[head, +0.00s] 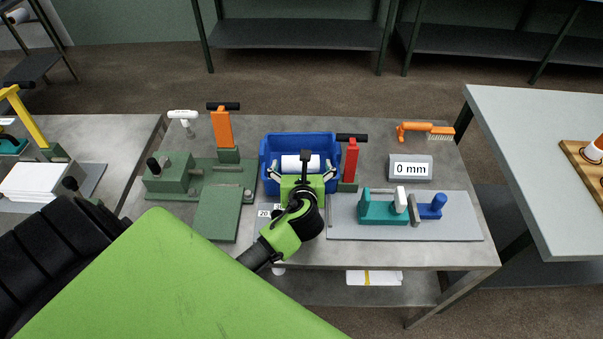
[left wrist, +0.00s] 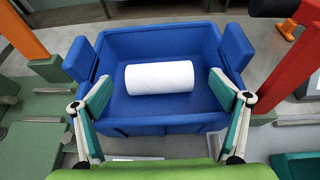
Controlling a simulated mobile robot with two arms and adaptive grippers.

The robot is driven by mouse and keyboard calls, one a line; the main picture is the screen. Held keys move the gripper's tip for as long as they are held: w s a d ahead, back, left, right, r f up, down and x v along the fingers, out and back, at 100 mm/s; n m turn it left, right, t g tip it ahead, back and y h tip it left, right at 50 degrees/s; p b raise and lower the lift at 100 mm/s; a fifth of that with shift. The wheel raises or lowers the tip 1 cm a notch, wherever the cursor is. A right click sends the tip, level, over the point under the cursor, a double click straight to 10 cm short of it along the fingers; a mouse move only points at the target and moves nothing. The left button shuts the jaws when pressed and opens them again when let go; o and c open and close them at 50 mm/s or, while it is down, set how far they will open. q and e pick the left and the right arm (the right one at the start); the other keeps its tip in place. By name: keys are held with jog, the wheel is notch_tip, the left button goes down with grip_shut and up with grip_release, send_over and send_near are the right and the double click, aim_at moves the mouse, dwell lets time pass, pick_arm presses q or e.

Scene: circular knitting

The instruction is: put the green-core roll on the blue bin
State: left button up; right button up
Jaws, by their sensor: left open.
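A white roll (head: 292,162) lies on its side within the walls of the blue bin (head: 265,150). In the left wrist view, the roll (left wrist: 160,77) lies crosswise near the middle of the bin (left wrist: 125,43). Its core ends are hidden, so I cannot tell the core colour. My left gripper (head: 301,174) is over the near side of the bin. It is open, with its fingers (left wrist: 161,88) spread on either side of the near part of the bin, apart from the roll. My right gripper is not in view.
A red-handled tool (head: 351,160) stands close right of the bin, and an orange-handled one (head: 222,128) stands left. A grey sign (head: 411,168) reads "0 mm". A grey plate (head: 460,225) with teal and blue fixtures lies at right. An orange brush (head: 414,130) lies behind.

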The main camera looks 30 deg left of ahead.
pick_arm(q)
jog(key=v, duration=0.7)
jog(key=shift+r, duration=0.15)
